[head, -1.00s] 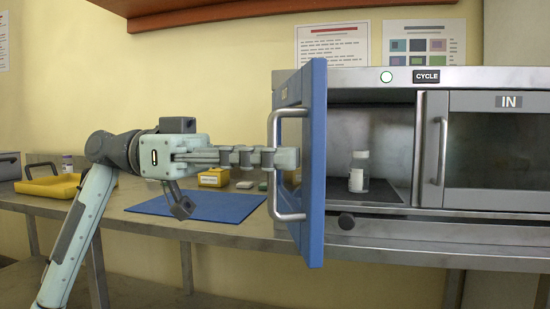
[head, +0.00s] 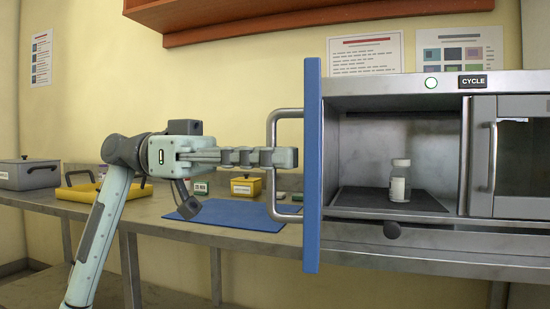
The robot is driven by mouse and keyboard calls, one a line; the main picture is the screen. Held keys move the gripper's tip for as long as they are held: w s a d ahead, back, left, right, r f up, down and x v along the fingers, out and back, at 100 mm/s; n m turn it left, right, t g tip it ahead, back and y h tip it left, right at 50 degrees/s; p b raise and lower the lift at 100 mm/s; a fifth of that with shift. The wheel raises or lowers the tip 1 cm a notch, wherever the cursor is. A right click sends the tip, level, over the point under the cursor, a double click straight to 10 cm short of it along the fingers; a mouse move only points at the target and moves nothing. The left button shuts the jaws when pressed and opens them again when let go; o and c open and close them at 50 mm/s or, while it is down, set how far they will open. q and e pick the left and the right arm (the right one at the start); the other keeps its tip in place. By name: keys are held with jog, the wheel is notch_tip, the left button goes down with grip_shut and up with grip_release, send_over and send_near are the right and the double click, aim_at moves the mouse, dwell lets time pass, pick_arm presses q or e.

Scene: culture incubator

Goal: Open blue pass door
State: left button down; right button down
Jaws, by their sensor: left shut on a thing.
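The blue pass door (head: 313,170) stands swung out from the left compartment of the metal cabinet and shows almost edge-on. Its grey bar handle (head: 274,190) sticks out to the left. My left gripper (head: 286,157) is shut on the upright part of the handle, reaching in from the left; the fingers hide part of the bar. The open compartment (head: 375,140) holds a clear vial with a white label (head: 400,181) standing upright on a dark mat. My right gripper is not in view.
A second door (head: 520,155) at the right of the cabinet is closed. On the bench stand a blue mat (head: 235,213), a yellow box (head: 245,189), a yellow tray (head: 80,193) and a grey lidded box (head: 28,173). A brown shelf (head: 270,18) hangs above.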

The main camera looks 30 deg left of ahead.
pick_arm(q)
jog(key=shift+f, duration=0.1)
jog(key=c, duration=1.9)
grip_release()
jog(key=s+a, duration=0.1)
jog(key=a, duration=1.1)
jog(key=shift+s, duration=0.4)
